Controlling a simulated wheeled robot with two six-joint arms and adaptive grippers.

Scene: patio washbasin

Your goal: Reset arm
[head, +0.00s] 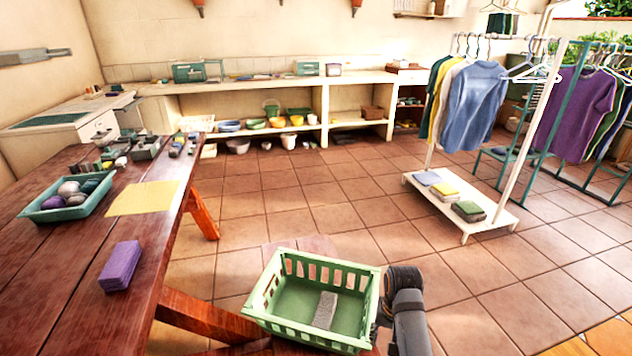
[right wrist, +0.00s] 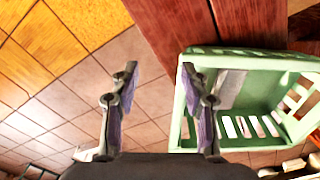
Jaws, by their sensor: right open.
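My right gripper (head: 381,312) is at the right side of the green basket (head: 370,292), partly hidden by it in the head view. One finger overlaps the side of the basket (right wrist: 188,132) and the other is outside over the floor tiles. I cannot tell whether the finger touches the basket. A grey cloth or sponge (head: 325,310) lies in the basket. My left gripper is not in view.
A wooden table (head: 60,240) on the left holds a teal tray (head: 32,211), a yellow mat (head: 142,198) and a purple block (head: 120,266). A white clothes rack (head: 412,180) stands right. Tiled floor (head: 330,205) is open between them.

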